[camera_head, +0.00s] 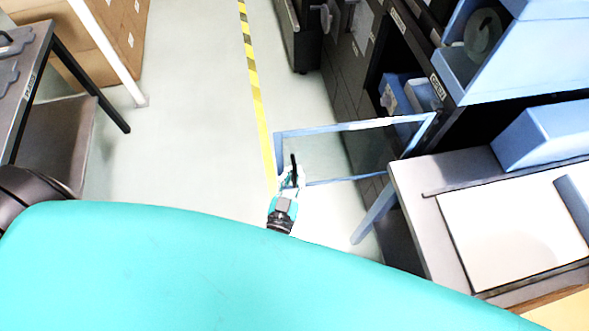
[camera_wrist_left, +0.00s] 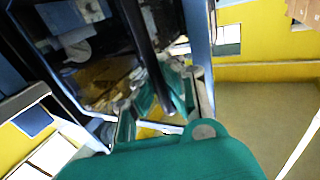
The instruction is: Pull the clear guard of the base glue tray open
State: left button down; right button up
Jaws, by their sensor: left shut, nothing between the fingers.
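The clear guard (camera_head: 345,127) is a see-through panel in a blue frame. In the head view it stands out from the dark machine across the aisle floor, its right end by the machine. A dark upright bar, apparently its handle (camera_head: 294,163), is near its free left end. My left gripper (camera_head: 290,180) is at that end, right by the bar. Its fingers are shut; in the left wrist view the gripper (camera_wrist_left: 168,85) is close beside the dark bar (camera_wrist_left: 145,55) and the blue frame (camera_wrist_left: 198,45). Exact contact is unclear. My right gripper is not in view.
The dark machine front (camera_head: 350,85) has an opening with blue parts (camera_head: 397,95) inside. A grey table (camera_head: 425,190) stands at the right, a dark-legged table (camera_head: 30,60) and cardboard boxes (camera_head: 105,35) at the left. The aisle floor (camera_head: 190,100) between is clear, with a yellow-black stripe.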

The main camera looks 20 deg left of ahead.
pick_arm(q)
jog(key=shift+a, duration=0.1)
jog(key=c, duration=1.4)
grip_release()
jog(key=s, duration=0.8)
jog(key=s+d, duration=0.1)
jog(key=s, duration=0.3)
jog(key=s+f+m+g+h, duration=0.2)
jog(key=s+f+g, duration=0.15)
jog(key=f, duration=0.85)
jog(key=s+f+m+g+h, duration=0.25)
jog(key=f+g, duration=0.25)
jog(key=f, duration=0.6)
jog(key=s+a+f+g+y, duration=0.1)
jog(key=s+a+f+g, duration=0.1)
jog(key=s, duration=0.3)
jog(key=s+a+f+n+g+y, duration=0.1)
jog(key=s+a+f+g, duration=0.2)
jog(key=s+a+f, duration=0.2)
jog(key=s+a+f+g+y, duration=0.1)
jog(key=s+a+f+g, duration=0.2)
jog(key=s+a+f, duration=0.1)
jog(key=shift+s+a+f+g, duration=0.1)
jog(key=shift+s+g, duration=0.05)
jog(key=shift+s, duration=0.3)
jog(key=shift+s+a+f+g, duration=0.1)
jog(key=shift+s, duration=0.35)
